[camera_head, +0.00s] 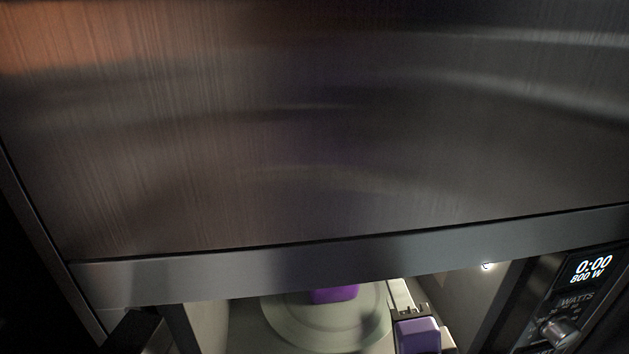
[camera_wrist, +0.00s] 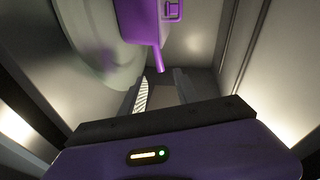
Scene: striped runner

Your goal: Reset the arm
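My gripper (camera_wrist: 161,80) is inside a microwave. In the wrist view its two dark fingers stand apart with nothing between them, so it is open and empty. Its purple body also shows at the bottom of the head view (camera_head: 417,335), to the right of the turntable. A purple object (camera_wrist: 148,18) with a thin part pointing toward the fingers is above them in the wrist view. In the head view only a small piece of it (camera_head: 335,294) shows over the turntable; the rest is hidden by the microwave's front edge.
The microwave's brushed metal casing (camera_head: 310,130) fills most of the head view. Its round turntable (camera_head: 290,325) lies inside. The side wall (camera_head: 475,295) is close to my gripper on the right. The control panel (camera_head: 570,305) reads 0:00 and 800 W.

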